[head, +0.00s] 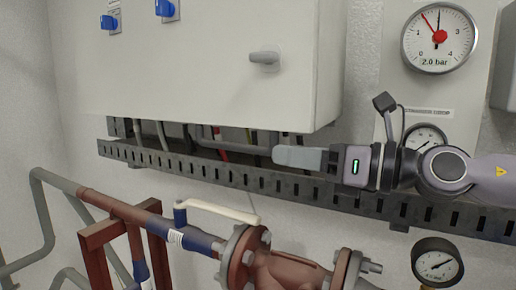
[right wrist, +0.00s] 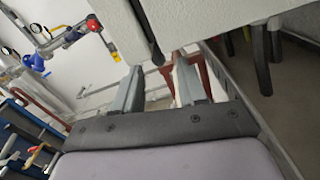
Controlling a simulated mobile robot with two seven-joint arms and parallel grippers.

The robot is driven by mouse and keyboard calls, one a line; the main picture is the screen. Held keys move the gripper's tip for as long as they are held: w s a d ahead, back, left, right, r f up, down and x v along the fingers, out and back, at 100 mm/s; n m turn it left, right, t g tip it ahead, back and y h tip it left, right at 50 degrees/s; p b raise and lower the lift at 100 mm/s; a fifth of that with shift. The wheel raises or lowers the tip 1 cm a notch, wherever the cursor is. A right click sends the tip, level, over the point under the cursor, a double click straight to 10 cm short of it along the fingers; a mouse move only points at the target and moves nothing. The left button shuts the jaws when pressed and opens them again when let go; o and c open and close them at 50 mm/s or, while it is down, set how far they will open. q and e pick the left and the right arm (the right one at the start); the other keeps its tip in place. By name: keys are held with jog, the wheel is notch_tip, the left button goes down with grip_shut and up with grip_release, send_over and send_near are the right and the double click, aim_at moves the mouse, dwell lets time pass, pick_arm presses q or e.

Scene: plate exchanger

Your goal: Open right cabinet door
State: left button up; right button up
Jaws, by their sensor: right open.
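The light grey cabinet (head: 200,75) hangs on the wall in the head view, and its front looks closed. A grey door handle (head: 265,58) sits on the right part of its front. My right gripper (head: 285,156) is below the cabinet's lower right edge, lower than the handle and apart from it. Its fingers point left, in front of the slotted cable tray. In the right wrist view its two fingers (right wrist: 158,90) are apart with nothing between them, and the cabinet (right wrist: 210,18) shows above them. My left gripper is not in view.
The slotted tray (head: 225,174) runs under the cabinet with cables behind it. Red-brown pipework with a valve lever (head: 215,209) stands below. Pressure gauges (head: 438,38) are at the right. The space before the cabinet front is clear.

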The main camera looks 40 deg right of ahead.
aim_at(268, 151)
jog(key=shift+p+x, duration=1.75)
jog(key=shift+x, duration=0.7)
jog(key=shift+p+x, duration=0.6)
jog(key=shift+x, duration=0.55)
jog(key=shift+c, duration=0.3)
grip_shut()
